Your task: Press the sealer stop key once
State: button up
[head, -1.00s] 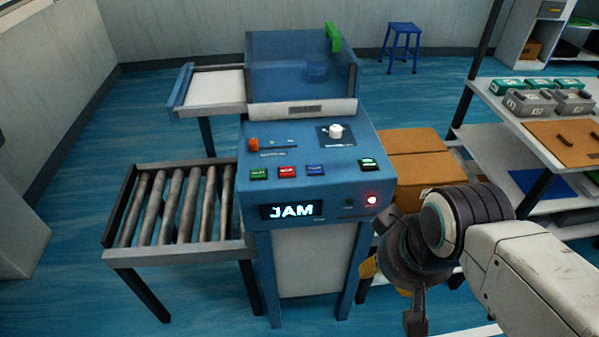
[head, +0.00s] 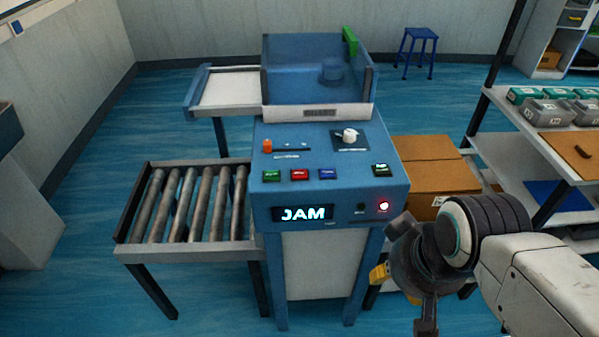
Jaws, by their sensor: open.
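The blue sealer machine (head: 265,215) stands in the middle of the head view, its display (head: 303,213) reading "JAM". On its sloping panel are a green key (head: 271,176), a red key (head: 299,175), a blue key (head: 327,173) and a dark key with lit green marks (head: 381,170). The key labels are too small to read, so I cannot confirm which is stop; the red one fits by colour. My gripper (head: 403,298) is open and empty, in the lower right, apart from the panel and right of it in the picture.
A roller conveyor (head: 185,205) joins at left. Cardboard boxes (head: 427,165) and a shelf rack (head: 500,150) stand at right. Floor is open at left.

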grip_shut()
dwell(1.4)
